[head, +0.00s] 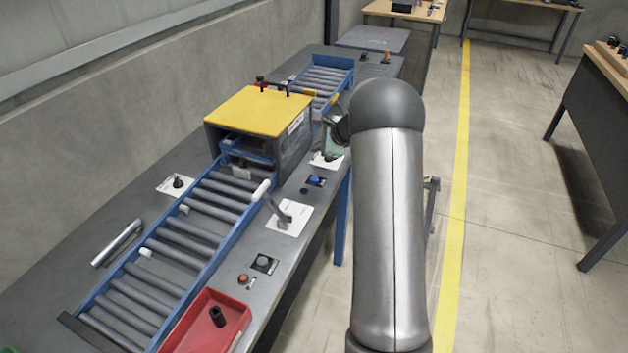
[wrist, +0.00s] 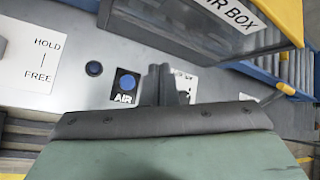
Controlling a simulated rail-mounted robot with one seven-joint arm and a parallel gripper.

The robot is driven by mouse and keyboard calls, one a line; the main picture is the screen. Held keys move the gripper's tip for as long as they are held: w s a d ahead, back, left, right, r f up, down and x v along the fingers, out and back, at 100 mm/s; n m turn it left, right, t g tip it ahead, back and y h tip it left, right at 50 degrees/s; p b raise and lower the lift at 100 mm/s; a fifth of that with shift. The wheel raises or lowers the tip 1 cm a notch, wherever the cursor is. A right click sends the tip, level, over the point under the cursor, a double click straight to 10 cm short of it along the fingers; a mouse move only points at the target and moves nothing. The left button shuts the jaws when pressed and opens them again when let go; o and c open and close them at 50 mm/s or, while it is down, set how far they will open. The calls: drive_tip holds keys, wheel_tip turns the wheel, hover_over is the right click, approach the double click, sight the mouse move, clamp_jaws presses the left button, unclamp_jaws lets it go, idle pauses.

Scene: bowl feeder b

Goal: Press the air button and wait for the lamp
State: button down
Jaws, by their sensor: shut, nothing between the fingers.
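The air button is a round blue button (wrist: 127,83) on a black plate marked AIR. It also shows in the head view (head: 315,180), on the bench edge beside the yellow-topped box. A small dark blue dome (wrist: 94,68) sits left of it in the wrist view; it may be the lamp and looks unlit. My gripper (wrist: 158,85) is shut and empty, its dark fingers just right of the button plate. I cannot tell its height above the panel. In the head view my gripper is mostly hidden behind my arm.
The yellow-topped box (head: 262,108), labelled AIR BOX in the wrist view, straddles the roller conveyor (head: 184,240). A lever on a white HOLD/FREE plate (head: 290,222) stands nearer. A red tray (head: 232,306) and another round button (head: 264,263) lie in front.

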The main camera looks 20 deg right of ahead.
sight(317, 180)
wheel_tip(317, 180, down, 9)
drive_tip(key=b, duration=0.6)
drive_tip(key=shift+r+b, duration=0.1)
drive_tip(key=shift+b, duration=0.2)
idle(1.8)
drive_tip(key=shift+f+b, duration=0.4)
drive_tip(key=shift+b, duration=0.1)
drive_tip(key=shift+f+b, duration=0.45)
idle(0.4)
drive_tip(key=shift+s+r, duration=0.1)
drive_tip(key=shift+r+p, duration=0.5)
drive_tip(key=shift+r, duration=0.25)
